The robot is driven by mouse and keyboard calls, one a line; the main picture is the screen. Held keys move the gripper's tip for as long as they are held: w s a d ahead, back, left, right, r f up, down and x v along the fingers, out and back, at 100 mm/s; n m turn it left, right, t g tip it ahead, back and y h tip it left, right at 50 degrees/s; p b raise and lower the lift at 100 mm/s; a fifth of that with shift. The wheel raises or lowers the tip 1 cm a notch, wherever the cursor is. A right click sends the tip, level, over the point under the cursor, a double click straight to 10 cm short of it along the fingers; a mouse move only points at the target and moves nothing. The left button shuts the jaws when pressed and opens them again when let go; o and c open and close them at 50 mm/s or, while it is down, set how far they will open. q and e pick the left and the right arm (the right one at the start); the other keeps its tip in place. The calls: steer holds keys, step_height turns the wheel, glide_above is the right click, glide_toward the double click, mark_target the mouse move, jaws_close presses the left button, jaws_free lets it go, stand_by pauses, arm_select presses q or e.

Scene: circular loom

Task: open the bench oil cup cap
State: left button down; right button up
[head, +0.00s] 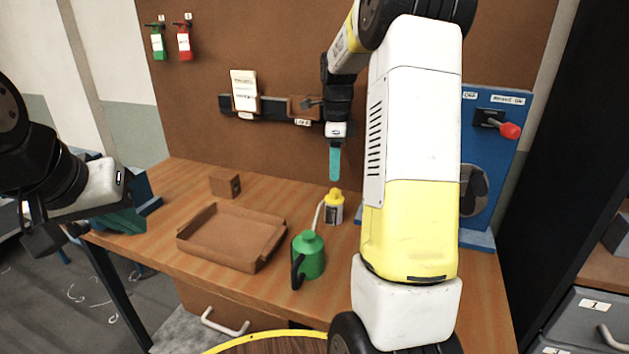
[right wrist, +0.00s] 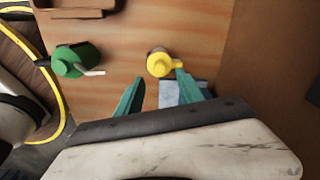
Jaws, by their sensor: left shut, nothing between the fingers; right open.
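The bench oil cup (head: 333,212) is a small pale cup with a dark label and a yellow cap (head: 334,194), upright on the bench beside the blue panel. The cap looks seated on the cup. My right gripper (head: 335,176) points down just above it, with teal fingers. In the right wrist view the fingers (right wrist: 160,86) are apart and empty, and the yellow cap (right wrist: 159,63) shows just beyond their tips, nearer the right finger. I see no contact for certain. My left gripper (head: 122,221) is shut and empty at the bench's left end, partly hard to make out.
A green oil can (head: 309,256) with a pale spout stands left of the cup; it also shows in the wrist view (right wrist: 72,62). A brown tray (head: 228,238) and small wooden block (head: 225,184) lie further left. The blue panel (head: 507,150) with a red-knobbed lever stands right.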

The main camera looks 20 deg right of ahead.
mark_target(334, 189)
step_height(334, 189, down, 7)
steer(key=shift+r, duration=0.15)
jaws_close()
stand_by(1.5)
